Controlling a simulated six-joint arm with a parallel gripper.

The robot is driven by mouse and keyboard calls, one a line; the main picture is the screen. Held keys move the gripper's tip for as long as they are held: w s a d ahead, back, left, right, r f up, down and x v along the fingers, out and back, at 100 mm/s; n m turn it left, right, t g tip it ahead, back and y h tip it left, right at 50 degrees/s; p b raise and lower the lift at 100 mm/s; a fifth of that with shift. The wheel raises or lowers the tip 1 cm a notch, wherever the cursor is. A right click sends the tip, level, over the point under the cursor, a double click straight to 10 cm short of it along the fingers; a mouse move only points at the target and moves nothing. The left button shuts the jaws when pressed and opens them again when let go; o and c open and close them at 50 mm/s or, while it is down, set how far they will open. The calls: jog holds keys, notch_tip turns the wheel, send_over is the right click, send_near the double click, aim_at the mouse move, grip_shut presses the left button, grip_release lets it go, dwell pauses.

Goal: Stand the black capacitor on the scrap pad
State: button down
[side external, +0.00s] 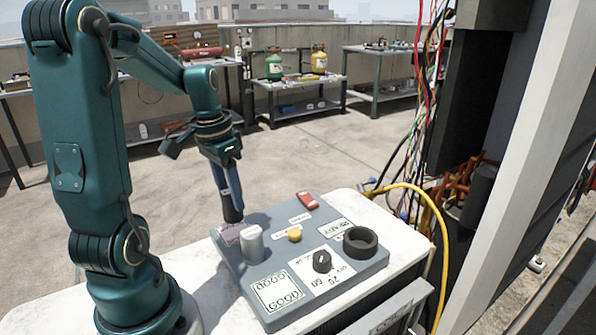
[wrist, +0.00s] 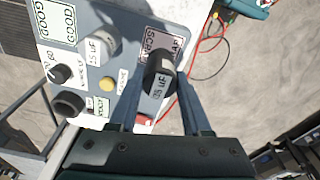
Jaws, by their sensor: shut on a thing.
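The black capacitor (side external: 232,210) is upright between the fingers of my gripper (side external: 226,180), which is shut on it. In the wrist view the capacitor (wrist: 158,82) shows end-on, with a white label, between the two fingertips (wrist: 159,100). The scrap pad (side external: 228,234) is a pale pinkish label at the panel's far left corner. In the wrist view the scrap pad (wrist: 150,42) is partly covered by the capacitor. The capacitor's lower end is at or just above the pad; I cannot tell whether it touches.
A silver capacitor (side external: 252,246) stands beside the scrap pad on the grey panel (side external: 246,286). The panel also carries a yellow button (side external: 294,235), a red switch (side external: 307,200), a black knob (side external: 322,261), a black ring socket (side external: 360,243) and the GOOD pad (side external: 279,293).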

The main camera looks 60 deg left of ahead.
aim_at(232, 207)
jog(key=shift+f, duration=1.65)
jog(key=shift+f, duration=0.1)
jog(key=shift+c, duration=1.8)
grip_release()
jog(key=r, duration=0.3)
jog(key=s+r, duration=0.1)
jog(key=r, duration=0.7)
jog(key=shift+s+d, duration=0.1)
jog(key=shift+s, duration=0.05)
jog(key=shift+d+r, duration=0.1)
jog(key=shift+r, duration=0.45)
jog(key=s+d+f+m+t, duration=0.1)
jog(key=d+t, duration=0.1)
jog(key=d, duration=0.6)
jog(key=s+d+f+m+t, duration=0.1)
jog(key=d+f+t, duration=0.1)
jog(key=d, duration=0.7)
jog(key=shift+s+d, duration=0.15)
jog(key=shift+s, duration=0.05)
